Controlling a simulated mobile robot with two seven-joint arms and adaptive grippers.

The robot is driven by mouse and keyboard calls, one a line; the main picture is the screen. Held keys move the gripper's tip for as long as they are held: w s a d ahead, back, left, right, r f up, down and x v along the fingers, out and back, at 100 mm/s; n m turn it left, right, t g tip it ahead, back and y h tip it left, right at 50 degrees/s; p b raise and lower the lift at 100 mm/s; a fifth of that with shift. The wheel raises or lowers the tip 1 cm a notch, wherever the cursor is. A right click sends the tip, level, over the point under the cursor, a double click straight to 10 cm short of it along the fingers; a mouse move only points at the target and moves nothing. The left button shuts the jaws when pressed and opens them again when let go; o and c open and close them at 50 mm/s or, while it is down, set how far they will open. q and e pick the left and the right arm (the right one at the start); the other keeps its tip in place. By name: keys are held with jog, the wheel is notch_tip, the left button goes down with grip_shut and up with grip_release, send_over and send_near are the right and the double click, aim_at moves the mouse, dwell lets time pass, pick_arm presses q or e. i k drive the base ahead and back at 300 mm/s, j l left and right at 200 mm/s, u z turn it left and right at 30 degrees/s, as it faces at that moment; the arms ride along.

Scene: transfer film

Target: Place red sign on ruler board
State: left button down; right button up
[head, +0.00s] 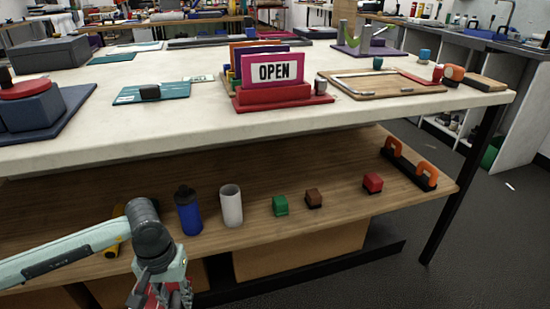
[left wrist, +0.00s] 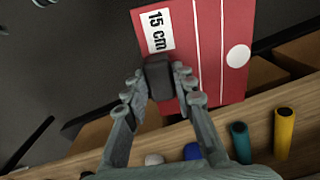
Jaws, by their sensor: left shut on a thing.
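The red sign (left wrist: 209,45) is a flat red plate with a white "15 cm" label, white lines, a white dot and a dark knob (left wrist: 159,78). My left gripper (left wrist: 160,88) is shut on this knob. In the head view my left gripper (head: 160,285) is low at the bottom edge, in front of the table, and only a bit of red shows by it. A wooden board with pale ruler-like bars (head: 385,81) lies on the right of the tabletop; I cannot tell surely that it is the ruler board. My right gripper is not in view.
The white tabletop (head: 250,124) also bears an OPEN sign (head: 274,72) on a red stand and a teal plate with a black knob (head: 172,93). The lower shelf (head: 330,158) holds a blue bottle (head: 188,212), a white cup (head: 231,207) and small blocks. The tabletop's front strip is bare.

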aim_at(379, 84)
jog(key=i+l, duration=0.1)
jog(key=l, duration=0.65)
jog(key=i+l+u, duration=0.1)
jog(key=l, duration=0.6)
jog(key=i+l, duration=0.15)
jog(key=l, duration=0.6)
jog(key=i+l, duration=0.1)
jog(key=l, duration=0.65)
jog(key=i+l+u, duration=0.1)
jog(key=l, duration=0.65)
